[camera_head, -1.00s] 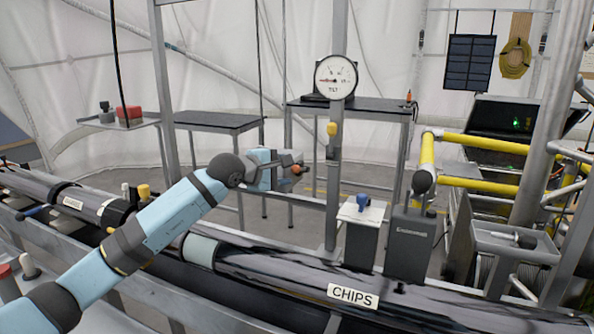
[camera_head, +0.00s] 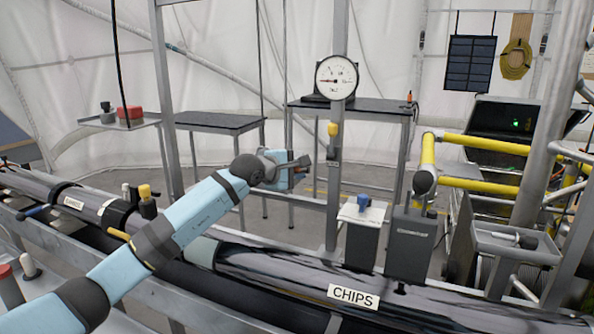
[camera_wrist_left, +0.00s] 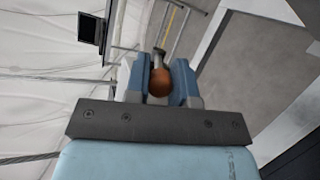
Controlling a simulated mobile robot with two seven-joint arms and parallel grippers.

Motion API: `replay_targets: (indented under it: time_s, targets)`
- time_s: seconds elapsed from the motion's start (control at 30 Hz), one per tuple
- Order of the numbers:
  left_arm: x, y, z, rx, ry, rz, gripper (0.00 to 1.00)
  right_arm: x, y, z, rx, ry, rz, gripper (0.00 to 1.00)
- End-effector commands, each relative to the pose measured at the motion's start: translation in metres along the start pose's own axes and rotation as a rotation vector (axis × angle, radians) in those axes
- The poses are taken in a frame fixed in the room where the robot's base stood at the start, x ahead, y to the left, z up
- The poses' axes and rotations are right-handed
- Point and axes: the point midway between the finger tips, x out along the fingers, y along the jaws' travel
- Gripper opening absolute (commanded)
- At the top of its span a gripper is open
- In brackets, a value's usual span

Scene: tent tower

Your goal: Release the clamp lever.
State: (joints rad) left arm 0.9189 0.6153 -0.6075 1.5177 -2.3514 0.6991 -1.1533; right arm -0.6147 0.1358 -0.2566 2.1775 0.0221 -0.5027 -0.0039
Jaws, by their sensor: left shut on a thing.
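The clamp lever shows in the left wrist view as a brown-orange ball knob (camera_wrist_left: 160,82) with a short grey stem beyond it. My left gripper (camera_wrist_left: 160,90) is shut on this knob, with one blue-grey finger on each side. In the head view my left gripper (camera_head: 300,166) is in the middle, just left of the upright metal post (camera_head: 334,200). The knob is mostly hidden there by the fingers. The clamp body cannot be made out. My right gripper is not in view.
A round dial gauge (camera_head: 336,78) sits on the post, its needle pointing left. The long dark tube labelled CHIPS (camera_head: 290,270) runs below my left arm. Two grey boxes (camera_head: 410,245) stand right of the post. Dark tables (camera_head: 218,121) stand behind.

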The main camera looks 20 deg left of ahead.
Motion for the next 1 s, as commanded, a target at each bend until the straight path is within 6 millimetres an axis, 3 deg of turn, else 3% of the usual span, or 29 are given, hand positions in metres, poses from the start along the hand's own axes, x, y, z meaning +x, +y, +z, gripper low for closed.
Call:
replay_targets:
  time_s: [0.37,1.0]
  targets:
    - [-0.001,0.012,0.002,-0.025,0.013,-0.073,0.00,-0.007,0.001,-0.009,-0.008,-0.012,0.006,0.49]
    - [0.011,0.043,0.002,-0.173,0.082,-0.475,0.00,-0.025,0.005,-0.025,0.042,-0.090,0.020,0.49]
